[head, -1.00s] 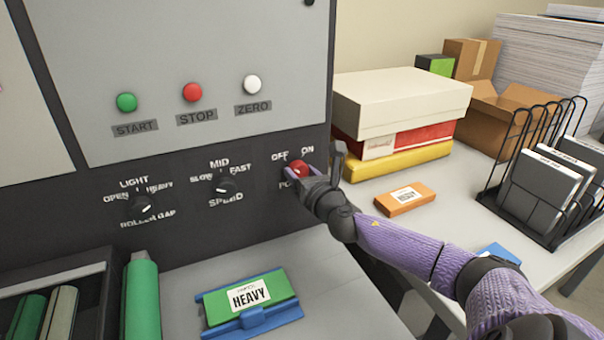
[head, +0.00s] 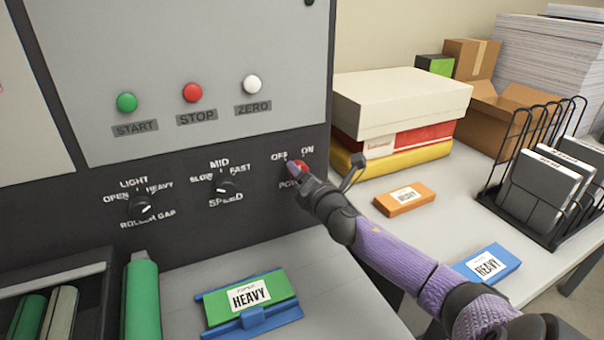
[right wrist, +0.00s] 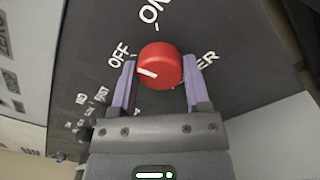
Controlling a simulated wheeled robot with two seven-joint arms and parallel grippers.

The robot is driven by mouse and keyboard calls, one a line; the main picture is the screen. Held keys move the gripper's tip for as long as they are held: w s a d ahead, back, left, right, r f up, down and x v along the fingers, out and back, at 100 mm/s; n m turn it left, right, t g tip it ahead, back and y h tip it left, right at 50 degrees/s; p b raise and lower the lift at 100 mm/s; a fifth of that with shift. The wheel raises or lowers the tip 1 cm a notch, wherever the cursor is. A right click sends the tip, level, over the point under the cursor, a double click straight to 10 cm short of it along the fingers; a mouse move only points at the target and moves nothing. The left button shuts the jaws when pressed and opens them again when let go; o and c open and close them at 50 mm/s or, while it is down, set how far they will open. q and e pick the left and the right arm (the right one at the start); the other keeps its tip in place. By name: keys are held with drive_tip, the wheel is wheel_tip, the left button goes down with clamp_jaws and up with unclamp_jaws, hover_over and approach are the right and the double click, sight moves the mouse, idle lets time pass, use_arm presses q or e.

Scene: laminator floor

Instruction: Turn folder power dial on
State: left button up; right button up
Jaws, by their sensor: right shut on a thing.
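The red power dial (head: 301,167) sits on the dark lower panel, between the OFF and ON labels above it and a partly hidden POWER label below. My right gripper (head: 297,170) is at the dial with its purple fingers on either side of it. In the right wrist view the red dial (right wrist: 160,64) is between the fingertips of my right gripper (right wrist: 161,84), which is shut on it. The dial's white mark points left there, toward the OFF side rather than ON. My left gripper is not in view.
The speed dial (head: 225,184) and roller gap dial (head: 141,207) are to the left. Green, red and white buttons are above. A blue-and-green HEAVY pack (head: 250,314) lies below the panel. An orange box (head: 405,199) and a blue box (head: 488,264) lie on the right table.

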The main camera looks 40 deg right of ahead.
drive_tip(key=m+p, duration=0.2)
drive_tip(key=m, duration=0.9)
drive_tip(key=shift+h, duration=0.3)
drive_tip(key=shift+f+m, duration=0.1)
drive_tip(key=shift+m, duration=0.2)
drive_tip(key=o, duration=1.3)
drive_tip(key=p+v, duration=0.2)
drive_tip(key=v, duration=0.8)
